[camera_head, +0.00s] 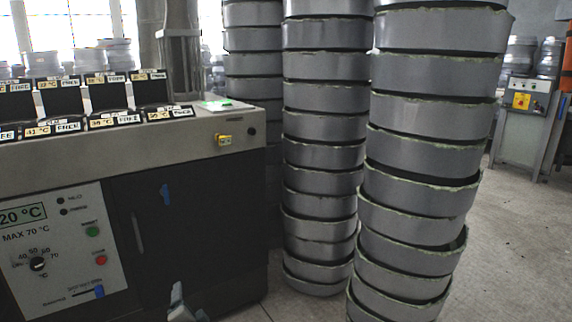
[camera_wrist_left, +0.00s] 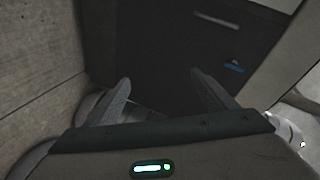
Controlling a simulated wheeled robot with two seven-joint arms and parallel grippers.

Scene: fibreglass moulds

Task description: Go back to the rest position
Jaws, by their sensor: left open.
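My left gripper (camera_head: 178,300) shows at the bottom of the head view, in front of the lower part of the grey machine (camera_head: 200,220). In the left wrist view my left gripper (camera_wrist_left: 165,90) has its two fingers spread wide apart. Nothing is between them. The machine's dark front with a blue handle (camera_wrist_left: 234,67) lies beyond the fingers. My right gripper is in neither view.
The machine's top holds several slots with temperature and FREE labels (camera_head: 68,126). Tall stacks of grey ring moulds (camera_head: 430,150) stand right of it. A control cabinet (camera_head: 522,110) stands at the far right. The floor (camera_head: 510,260) at the right is clear.

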